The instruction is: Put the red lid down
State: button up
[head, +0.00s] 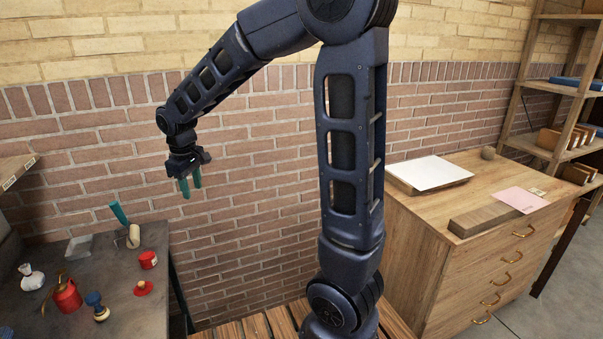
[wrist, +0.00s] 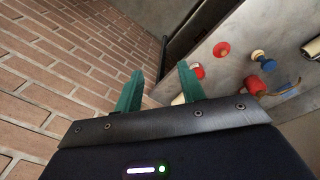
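The red lid (head: 143,288) lies flat on the grey table (head: 120,310) at the left, with a small knob on top. It also shows as a red disc in the wrist view (wrist: 222,48). My gripper (head: 191,188) is high above and beyond the table's right side, in front of the brick wall, well apart from the lid. Its green fingers are spread with nothing between them, as the wrist view also shows (wrist: 160,88).
Near the lid stand a red tin (head: 148,260), a blue-topped stamp (head: 96,306), a red oil can (head: 67,297), a roller (head: 133,237) and a white bottle (head: 31,277). A wooden drawer cabinet (head: 470,260) stands at the right. The brick wall is close behind my gripper.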

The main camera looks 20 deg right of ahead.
jog(key=s+d+r+m+t, duration=0.1)
jog(key=s+d+r+m, duration=0.2)
jog(key=d, duration=0.5)
jog(key=s+d+r+m+t, duration=0.15)
jog(key=s+d+r, duration=0.25)
jog(key=d, duration=0.5)
jog(key=s+d+m, duration=0.5)
jog(key=s+d, duration=0.5)
jog(key=shift+s+d+t, duration=0.15)
jog(key=shift+s+t, duration=0.05)
jog(key=shift+t, duration=0.25)
